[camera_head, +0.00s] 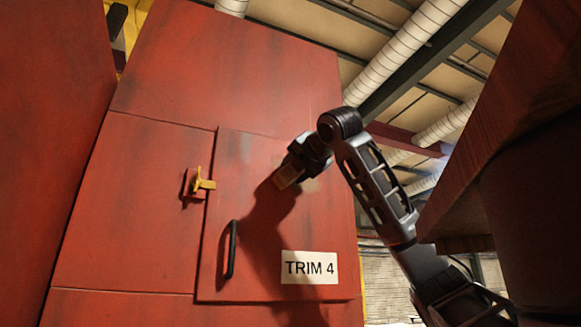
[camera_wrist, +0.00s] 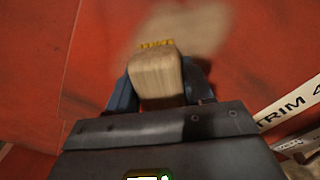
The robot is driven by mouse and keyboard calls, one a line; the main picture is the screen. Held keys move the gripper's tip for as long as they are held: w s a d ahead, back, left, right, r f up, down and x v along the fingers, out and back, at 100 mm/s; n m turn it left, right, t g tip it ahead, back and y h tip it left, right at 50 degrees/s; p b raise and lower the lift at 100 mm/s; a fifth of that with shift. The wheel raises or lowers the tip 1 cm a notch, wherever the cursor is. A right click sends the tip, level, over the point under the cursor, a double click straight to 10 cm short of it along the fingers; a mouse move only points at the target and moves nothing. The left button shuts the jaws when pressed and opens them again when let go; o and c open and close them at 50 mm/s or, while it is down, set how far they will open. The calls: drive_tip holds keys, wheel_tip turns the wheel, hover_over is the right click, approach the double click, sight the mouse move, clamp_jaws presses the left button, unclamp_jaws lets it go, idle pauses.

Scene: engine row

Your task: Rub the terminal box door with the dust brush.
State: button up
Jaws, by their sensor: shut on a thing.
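The terminal box door (camera_head: 260,210) is a red panel with a black handle (camera_head: 231,249) and a "TRIM 4" label (camera_head: 309,267), set in a larger red cabinet. My gripper (camera_head: 297,168) is at the door's upper right part. It is shut on the dust brush (camera_head: 286,178), a pale wooden block. In the wrist view the brush (camera_wrist: 157,78) sits between the fingers, with yellowish bristles at its far edge toward the red surface. A pale dusty patch (camera_wrist: 190,28) lies just beyond the brush. I cannot tell whether the bristles touch the door.
A yellow latch (camera_head: 203,183) sticks out at the door's left edge. A dark red-brown structure (camera_head: 500,150) stands close on the right, beside my arm. Another red cabinet (camera_head: 50,120) stands at the left. Pipes and beams run overhead.

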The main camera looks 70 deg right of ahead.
sight(273, 162)
drive_tip(key=shift+s+d, duration=1.7)
drive_tip(key=shift+s, duration=0.3)
drive_tip(key=shift+s+d, duration=1.7)
drive_tip(key=shift+s, duration=0.25)
drive_tip(key=shift+w+r, duration=0.1)
drive_tip(key=shift+r, duration=0.6)
drive_tip(key=shift+w+a, duration=1.3)
drive_tip(key=shift+w, duration=0.15)
drive_tip(key=shift+w+a, duration=1.25)
drive_tip(key=shift+w, duration=0.15)
drive_tip(key=shift+w+a, duration=1.2)
drive_tip(key=shift+w, duration=0.25)
drive_tip(key=shift+w+a, duration=1.2)
drive_tip(key=shift+w, duration=0.25)
drive_tip(key=shift+r, duration=0.65)
drive_tip(key=s+d, duration=1)
drive_tip(key=s, duration=0.1)
drive_tip(key=shift+s, duration=0.3)
